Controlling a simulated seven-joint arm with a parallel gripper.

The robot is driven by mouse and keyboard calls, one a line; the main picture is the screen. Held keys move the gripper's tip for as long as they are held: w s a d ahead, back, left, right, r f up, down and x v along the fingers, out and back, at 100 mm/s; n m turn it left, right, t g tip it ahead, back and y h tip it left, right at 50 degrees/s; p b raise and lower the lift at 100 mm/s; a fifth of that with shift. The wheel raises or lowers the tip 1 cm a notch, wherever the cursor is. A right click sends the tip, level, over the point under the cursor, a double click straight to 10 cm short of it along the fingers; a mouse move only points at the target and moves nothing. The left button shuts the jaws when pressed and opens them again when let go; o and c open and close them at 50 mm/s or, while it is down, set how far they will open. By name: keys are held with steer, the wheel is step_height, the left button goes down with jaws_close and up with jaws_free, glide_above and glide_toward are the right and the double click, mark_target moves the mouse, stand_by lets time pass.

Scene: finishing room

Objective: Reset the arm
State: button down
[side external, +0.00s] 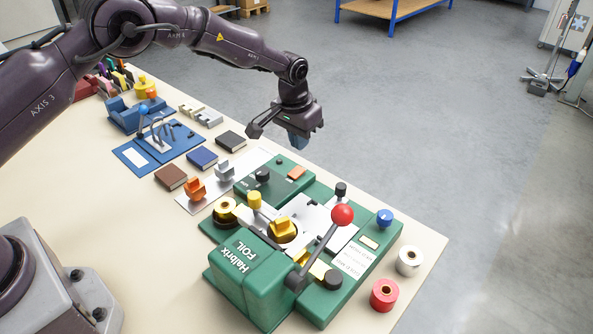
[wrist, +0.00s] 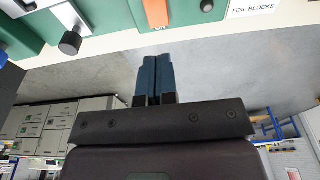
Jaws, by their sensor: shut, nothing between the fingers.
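My gripper (side external: 298,139) hangs in the air near the far edge of the table, beyond the green foil machine (side external: 250,283). Its two blue fingers are shut together with nothing between them. They also show side by side in the wrist view (wrist: 155,76), pointing toward the table edge. The arm reaches across from the upper left and bends down at the wrist.
The green machine has a lever with a red ball (side external: 342,215) standing up. Red (side external: 384,295) and white (side external: 409,260) rolls stand at right. Books (side external: 171,177), a blue fixture (side external: 160,146) and small blocks fill the left.

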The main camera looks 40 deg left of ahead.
steer(key=shift+r, duration=0.3)
steer(key=shift+s+a+f+g, duration=0.1)
steer(key=shift+s+f+g, duration=0.15)
steer(key=shift+s+f, duration=0.35)
steer(key=shift+s+f+g, duration=0.25)
steer(key=shift+s+f, duration=0.1)
steer(key=shift+s, duration=0.3)
steer(key=shift+s+a+r, duration=0.1)
steer(key=shift+s+r, duration=0.1)
steer(key=shift+s, duration=0.25)
steer(key=shift+s+r, duration=0.2)
steer(key=shift+s, duration=0.25)
steer(key=s+a+r+t, duration=0.2)
steer(key=s+r, duration=1)
steer(key=s, duration=0.4)
steer(key=s+a+r+t, duration=0.2)
steer(key=s+r, duration=1.1)
steer(key=s, duration=0.3)
steer(key=shift+s+a+r+t, duration=0.3)
steer(key=shift+s+a+t, duration=0.05)
steer(key=shift+a+t, duration=0.05)
